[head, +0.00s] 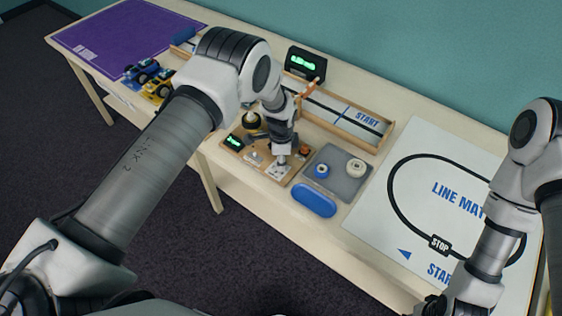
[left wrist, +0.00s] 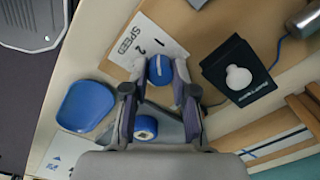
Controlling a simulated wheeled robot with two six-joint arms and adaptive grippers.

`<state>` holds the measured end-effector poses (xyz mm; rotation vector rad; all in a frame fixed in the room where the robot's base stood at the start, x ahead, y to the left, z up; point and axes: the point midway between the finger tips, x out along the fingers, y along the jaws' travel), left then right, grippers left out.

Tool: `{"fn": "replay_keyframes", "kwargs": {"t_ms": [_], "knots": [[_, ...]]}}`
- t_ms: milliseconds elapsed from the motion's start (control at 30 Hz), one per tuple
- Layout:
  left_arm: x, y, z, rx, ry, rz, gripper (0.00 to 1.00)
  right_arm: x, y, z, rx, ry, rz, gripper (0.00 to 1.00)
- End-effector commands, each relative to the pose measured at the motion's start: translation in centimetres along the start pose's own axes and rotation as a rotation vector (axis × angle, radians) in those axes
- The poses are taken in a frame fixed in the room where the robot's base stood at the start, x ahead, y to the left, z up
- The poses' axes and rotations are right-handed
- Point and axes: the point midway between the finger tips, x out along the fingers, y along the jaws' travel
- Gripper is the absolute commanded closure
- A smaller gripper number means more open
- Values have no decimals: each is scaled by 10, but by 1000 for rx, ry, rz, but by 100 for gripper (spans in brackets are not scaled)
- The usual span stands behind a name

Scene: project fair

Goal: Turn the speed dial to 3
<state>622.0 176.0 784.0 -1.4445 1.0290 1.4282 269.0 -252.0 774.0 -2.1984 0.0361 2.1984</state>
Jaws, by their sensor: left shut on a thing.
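The speed dial is a round blue knob (left wrist: 160,69) with a white pointer line, in the left wrist view. It sits at the edge of a white card (left wrist: 146,46) marked SPEED, with a 2 legible; other marks are too small to read surely. My left gripper (left wrist: 161,76) is shut on the dial, one finger on each side. The pointer line runs nearly up and down in that view. In the head view my left gripper (head: 282,159) is over the wooden board (head: 233,154) and hides the dial. My right gripper (head: 436,304) is at the bottom edge, partly cut off.
A grey tray (head: 341,186) with a blue and a white spool lies right of the board, with a blue dish (head: 314,201) in front. A small green display (head: 234,142) is on the board. A wooden track (head: 352,128) stands behind. The line mat (head: 425,173) lies right.

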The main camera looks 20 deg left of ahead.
Motion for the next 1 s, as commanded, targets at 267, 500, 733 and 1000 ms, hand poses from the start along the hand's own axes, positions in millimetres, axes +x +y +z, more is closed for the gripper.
{"fn": "replay_keyframes", "kwargs": {"t_ms": [267,500,733,1000], "knots": [[4,-1,-1,-221,-2,-2,100,22,0,0,0,0,0,60],[3,-1,-1,-449,-6,-3,100,38,0,0,0,0,0,60],[3,-2,-1,-667,-8,-3,100,50,0,0,0,0,0,60],[2,-2,-1,-924,-12,-3,100,63,0,0,0,0,0,60]]}}
